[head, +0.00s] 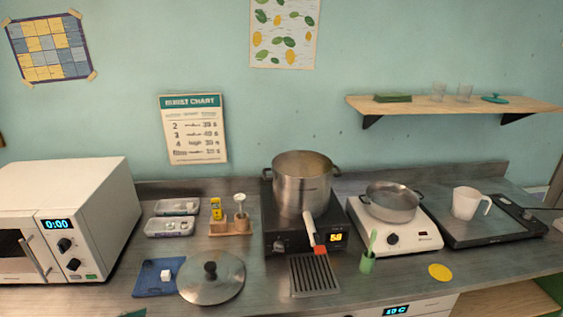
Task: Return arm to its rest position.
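Neither of my arms nor my grippers show in the head view. A tall steel pot (302,190) stands on a black hot plate (283,243) with a lit yellow display. A white stick with a red part (313,232) leans at the front of the pot and hot plate. The pot's inside is too dim to tell. A round steel lid with a black knob (212,284) lies on the counter at the left front.
A white microwave (95,190) fills the left end. A shallow pan (392,205) sits on a white hot plate (420,240). A white jug (466,203) stands on a dark scale. A shelf (450,106) hangs above right.

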